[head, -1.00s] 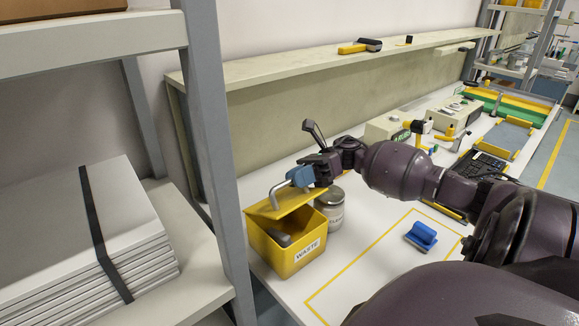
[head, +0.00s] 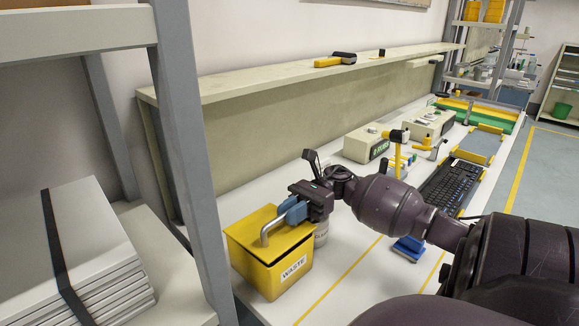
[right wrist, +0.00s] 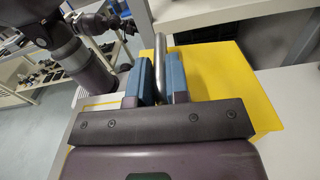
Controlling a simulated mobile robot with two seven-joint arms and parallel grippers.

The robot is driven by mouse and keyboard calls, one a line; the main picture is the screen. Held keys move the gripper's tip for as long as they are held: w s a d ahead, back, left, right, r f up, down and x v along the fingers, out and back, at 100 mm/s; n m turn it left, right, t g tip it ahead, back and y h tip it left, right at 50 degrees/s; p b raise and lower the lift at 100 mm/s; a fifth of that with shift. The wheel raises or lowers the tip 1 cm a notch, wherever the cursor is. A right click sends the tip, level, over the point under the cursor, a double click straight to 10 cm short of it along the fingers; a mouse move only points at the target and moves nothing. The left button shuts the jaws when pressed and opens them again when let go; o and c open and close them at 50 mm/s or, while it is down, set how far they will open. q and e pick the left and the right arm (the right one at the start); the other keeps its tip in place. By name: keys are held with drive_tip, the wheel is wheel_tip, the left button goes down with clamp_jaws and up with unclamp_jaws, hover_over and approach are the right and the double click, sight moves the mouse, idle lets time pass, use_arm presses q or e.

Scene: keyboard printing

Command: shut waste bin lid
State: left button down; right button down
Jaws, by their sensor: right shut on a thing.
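The yellow waste bin (head: 272,272), labelled WASTE, stands on the white bench beside the grey shelf post. Its yellow lid (head: 252,238) lies down over the top of the bin, and the inside no longer shows. A bent metal handle (head: 268,228) rises from the lid. My right gripper (head: 292,212) is shut on this handle. In the right wrist view the blue finger pads (right wrist: 158,78) are on either side of the metal handle (right wrist: 160,55), above the yellow lid (right wrist: 215,70). My left gripper is out of view.
A jar (head: 321,235) stands close behind the bin, partly hidden by my right gripper. A blue block-like tool (head: 408,248) and a black keyboard (head: 450,185) are farther right. The shelf post (head: 193,170) rises close to the bin's left.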

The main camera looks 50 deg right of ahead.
drive_tip(key=shift+r, duration=0.15)
drive_tip(key=c, duration=1.1)
unclamp_jaws()
drive_tip(key=shift+w, duration=0.1)
drive_tip(key=d, duration=0.3)
drive_tip(key=d+b, duration=0.1)
drive_tip(key=d, duration=0.2)
drive_tip(key=s+d, duration=0.1)
drive_tip(key=d, duration=0.2)
drive_tip(key=shift+d, duration=0.3)
drive_tip(key=shift+s+d+b, duration=0.15)
drive_tip(key=shift+d+b, duration=0.15)
drive_tip(key=shift+d, duration=0.3)
